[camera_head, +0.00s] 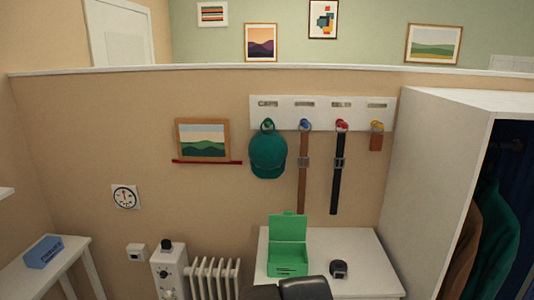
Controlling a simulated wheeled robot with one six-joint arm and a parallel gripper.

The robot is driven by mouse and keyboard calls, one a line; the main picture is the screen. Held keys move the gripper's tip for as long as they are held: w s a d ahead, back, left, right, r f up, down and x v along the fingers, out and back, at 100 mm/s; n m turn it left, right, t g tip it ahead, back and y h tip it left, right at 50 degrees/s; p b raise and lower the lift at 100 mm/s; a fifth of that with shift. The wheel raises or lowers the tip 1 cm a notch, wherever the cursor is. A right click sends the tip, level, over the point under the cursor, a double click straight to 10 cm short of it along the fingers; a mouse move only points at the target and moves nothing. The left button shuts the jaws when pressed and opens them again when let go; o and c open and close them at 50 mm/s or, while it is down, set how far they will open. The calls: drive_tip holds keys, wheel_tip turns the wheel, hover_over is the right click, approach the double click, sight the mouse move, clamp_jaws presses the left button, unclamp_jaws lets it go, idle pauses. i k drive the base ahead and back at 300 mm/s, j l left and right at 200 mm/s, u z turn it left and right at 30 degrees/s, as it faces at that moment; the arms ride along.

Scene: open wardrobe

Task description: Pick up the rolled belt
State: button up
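A small dark rolled belt (339,269) sits on top of the white cabinet (366,256) below the wall hooks. It is coiled, with a lighter grey patch low on its front. It stands to the right of an open green box and apart from it. Nothing touches the belt from above.
The open green box (287,258) stands left of the belt. A brown belt (303,185), a black belt (338,180) and a green cap (267,157) hang above. The white wardrobe (432,180) rises at right. A radiator (212,277) is at left.

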sight(338, 269)
drive_tip(key=i, duration=0.3)
drive_tip(key=i+l+z, duration=0.15)
drive_tip(key=i+l, duration=0.15)
drive_tip(key=i+z, duration=0.1)
drive_tip(key=i+u, duration=0.1)
drive_tip(key=l, duration=0.2)
drive_tip(key=k, duration=0.4)
drive_tip(key=k+l+z, duration=0.15)
drive_tip(key=k+l, duration=0.05)
drive_tip(key=l, duration=0.1)
